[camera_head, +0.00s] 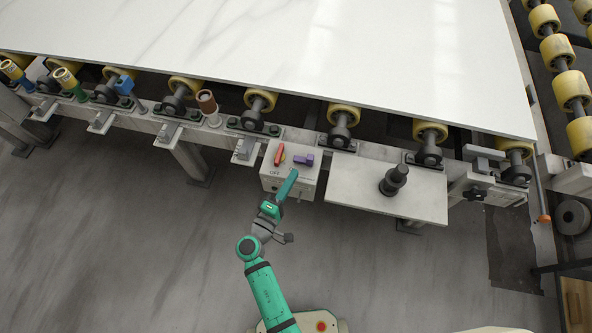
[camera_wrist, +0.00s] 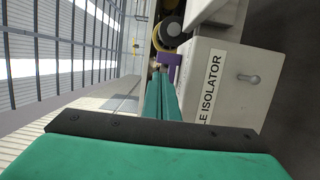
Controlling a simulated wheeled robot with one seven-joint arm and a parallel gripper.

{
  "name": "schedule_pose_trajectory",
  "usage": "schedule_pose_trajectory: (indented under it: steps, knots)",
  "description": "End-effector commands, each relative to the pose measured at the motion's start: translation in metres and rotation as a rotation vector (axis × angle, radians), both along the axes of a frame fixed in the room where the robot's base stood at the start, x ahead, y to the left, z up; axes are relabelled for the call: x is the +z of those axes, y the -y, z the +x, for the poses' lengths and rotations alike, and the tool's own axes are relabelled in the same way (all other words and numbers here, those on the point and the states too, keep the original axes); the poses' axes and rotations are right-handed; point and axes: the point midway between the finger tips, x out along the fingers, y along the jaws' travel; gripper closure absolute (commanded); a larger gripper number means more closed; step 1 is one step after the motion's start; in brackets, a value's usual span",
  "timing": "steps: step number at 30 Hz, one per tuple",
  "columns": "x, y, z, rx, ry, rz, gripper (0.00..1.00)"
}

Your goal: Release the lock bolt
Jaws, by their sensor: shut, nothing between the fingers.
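A pale box (camera_head: 275,184) marked OFF is fixed to the front rail of the roller line; its side label in the wrist view reads "LE ISOLATOR". A red-orange handle (camera_head: 279,154) and a purple block (camera_head: 304,160) sit on its top. The purple block (camera_wrist: 174,66) is just past my fingertips in the wrist view; I cannot tell if they touch. A small metal knob (camera_wrist: 249,78) sticks out of the box's side. I cannot tell for sure which part is the lock bolt. My gripper (camera_head: 291,174) is shut and empty over the box's front right; its fingers show in the wrist view (camera_wrist: 162,76).
A large white slab (camera_head: 300,50) lies on yellow rollers behind the box. A grey plate (camera_head: 345,190) with a dark cylindrical tool (camera_head: 395,180) is close on the right. A black knob (camera_head: 475,194) is on the rail's right end. Floor in front is open.

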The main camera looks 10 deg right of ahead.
Motion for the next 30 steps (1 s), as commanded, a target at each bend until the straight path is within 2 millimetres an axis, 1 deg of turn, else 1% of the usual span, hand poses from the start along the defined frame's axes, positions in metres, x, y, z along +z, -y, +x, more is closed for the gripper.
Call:
schedule_pose_trajectory:
  steps: [1, 4, 10, 27, 30]
  knots:
    - [-0.001, -0.006, -0.005, 0.003, -0.001, 0.000, 1.00]
    - [0.000, -0.013, -0.012, 0.004, -0.001, 0.001, 1.00]
    - [0.000, -0.022, -0.019, 0.006, 0.000, 0.001, 1.00]
    - [0.000, -0.023, -0.019, 0.008, -0.001, 0.001, 1.00]
    - [-0.005, -0.019, -0.023, 0.009, -0.014, 0.016, 1.00]
